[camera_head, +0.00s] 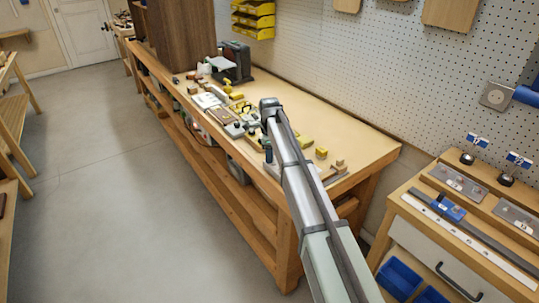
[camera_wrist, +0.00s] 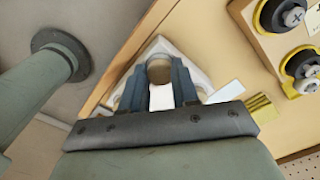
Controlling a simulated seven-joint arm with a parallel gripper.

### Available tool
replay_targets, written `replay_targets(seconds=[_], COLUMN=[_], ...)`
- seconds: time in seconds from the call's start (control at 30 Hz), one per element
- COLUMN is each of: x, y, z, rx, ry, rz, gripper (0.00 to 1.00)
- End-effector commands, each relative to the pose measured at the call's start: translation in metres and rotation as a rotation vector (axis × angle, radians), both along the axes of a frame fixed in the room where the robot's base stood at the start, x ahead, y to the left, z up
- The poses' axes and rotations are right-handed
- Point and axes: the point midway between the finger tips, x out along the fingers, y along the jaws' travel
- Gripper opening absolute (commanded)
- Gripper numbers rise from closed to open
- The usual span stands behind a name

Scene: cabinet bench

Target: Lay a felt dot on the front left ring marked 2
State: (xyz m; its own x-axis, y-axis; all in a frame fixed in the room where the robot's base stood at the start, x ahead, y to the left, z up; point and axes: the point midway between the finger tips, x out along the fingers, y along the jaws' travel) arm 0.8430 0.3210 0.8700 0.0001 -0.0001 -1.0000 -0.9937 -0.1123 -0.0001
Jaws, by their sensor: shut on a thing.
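In the wrist view, my gripper (camera_wrist: 159,75) points down over the bench with its two blue-grey fingers close together. They are shut on a small round brown-grey piece (camera_wrist: 159,70), which looks like a felt dot. Below it lies a white plate (camera_wrist: 190,62) with rounded corners, near the bench edge; parts of round shapes show on it beside the fingers. I cannot tell whether the piece touches the plate. No ring or number 2 can be made out; the fingers and wrist hide much of the plate. In the head view my arm mostly hides the gripper.
In the wrist view, a wooden block with yellow-and-black round fittings (camera_wrist: 301,64) stands at upper right. A ribbed yellow piece (camera_wrist: 262,107) lies right of the plate. In the head view, tools clutter the bench's left part; its back right top (camera_head: 335,130) is clear.

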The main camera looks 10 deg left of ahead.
Motion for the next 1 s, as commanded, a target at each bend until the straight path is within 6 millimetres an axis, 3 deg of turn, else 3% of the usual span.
replay_targets(seconds=[0.8,0.83,1.0], x=[-0.0001,-0.0001,-0.0001], y=[0.0,0.0,0.0], z=[-0.0059,-0.006,-0.0058], rx=[0.0,0.0,0.0], ry=[0.001,0.001,0.0], rz=[0.0,0.0,0.0], gripper=[0.1,0.31,0.47])
